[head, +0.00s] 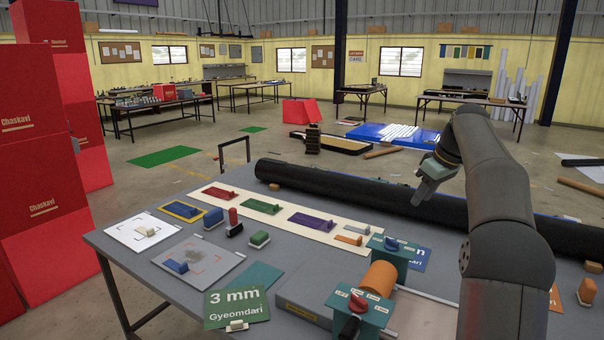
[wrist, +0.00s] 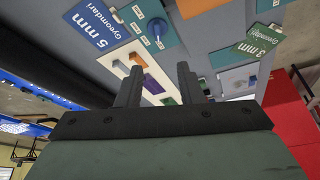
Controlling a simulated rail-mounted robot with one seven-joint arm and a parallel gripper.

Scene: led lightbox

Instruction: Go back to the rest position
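My gripper (head: 420,198) is raised at the right of the head view, in front of a long black tube and above the far side of the grey table. It points down and to the left. In the wrist view, my gripper (wrist: 160,70) shows two dark fingers standing apart with nothing between them. It is open and empty, and it appears clear of everything on the table.
The grey table (head: 128,262) bears a cream strip with coloured plates (head: 262,206), several small blocks, and a green "3 mm" sign (head: 237,307). Teal stands with an orange cylinder (head: 379,278) are near my arm. The long black tube (head: 345,190) lies along the far side.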

